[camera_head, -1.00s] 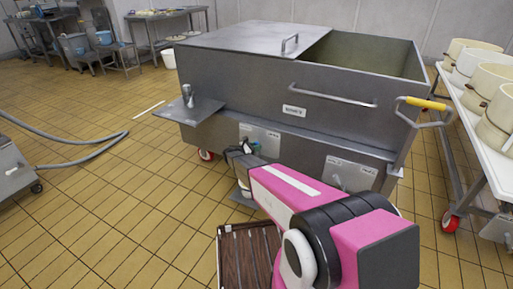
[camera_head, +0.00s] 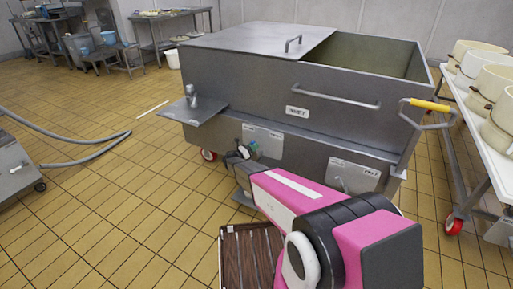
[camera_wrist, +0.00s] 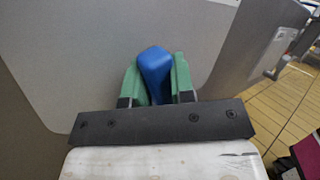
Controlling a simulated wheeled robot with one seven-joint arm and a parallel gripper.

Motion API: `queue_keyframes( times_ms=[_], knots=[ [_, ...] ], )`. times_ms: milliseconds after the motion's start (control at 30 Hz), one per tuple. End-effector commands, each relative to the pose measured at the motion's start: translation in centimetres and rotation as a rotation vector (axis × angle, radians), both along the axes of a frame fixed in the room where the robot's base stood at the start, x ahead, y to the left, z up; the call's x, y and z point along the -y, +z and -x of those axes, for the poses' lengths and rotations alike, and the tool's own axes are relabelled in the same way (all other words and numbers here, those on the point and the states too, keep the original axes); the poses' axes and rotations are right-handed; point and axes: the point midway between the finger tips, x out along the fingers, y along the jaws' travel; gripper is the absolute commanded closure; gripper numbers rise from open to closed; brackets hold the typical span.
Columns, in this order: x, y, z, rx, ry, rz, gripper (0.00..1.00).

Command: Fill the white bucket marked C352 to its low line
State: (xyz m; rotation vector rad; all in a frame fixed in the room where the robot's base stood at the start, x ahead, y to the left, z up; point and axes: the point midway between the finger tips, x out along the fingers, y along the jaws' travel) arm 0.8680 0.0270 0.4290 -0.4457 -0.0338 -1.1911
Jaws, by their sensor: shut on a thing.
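My gripper (camera_wrist: 157,68) is shut on a blue handle (camera_wrist: 155,80), with one green finger on either side of it, in the wrist view. In the head view my gripper (camera_head: 246,151) is at the lower front of the steel vat (camera_head: 235,85), beside a small label plate. Pink arm parts cover the area below it. No bucket marked C352 can be made out. A white bucket (camera_head: 173,59) stands far back on the floor by the steel tables, its marking too small to read. Any water level is hidden.
A white-topped trolley (camera_head: 500,155) with several cream tubs stands at the right. A grey hose (camera_head: 90,155) lies on the left. The tiled floor left of the vat is largely clear.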

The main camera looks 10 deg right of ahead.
Motion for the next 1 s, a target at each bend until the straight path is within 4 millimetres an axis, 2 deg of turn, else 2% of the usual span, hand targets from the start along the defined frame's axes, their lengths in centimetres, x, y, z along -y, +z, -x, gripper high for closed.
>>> queue_keyframes(
  times_ms=[400,967,1000],
  knots=[
    [-1.2,-0.8,-0.8,-0.119,0.002,0.164,1.0],
    [-1.4,-0.9,-0.9,-0.142,0.002,0.193,1.0],
    [-1.4,-0.9,-0.9,-0.142,0.003,0.192,0.67]
  ],
)
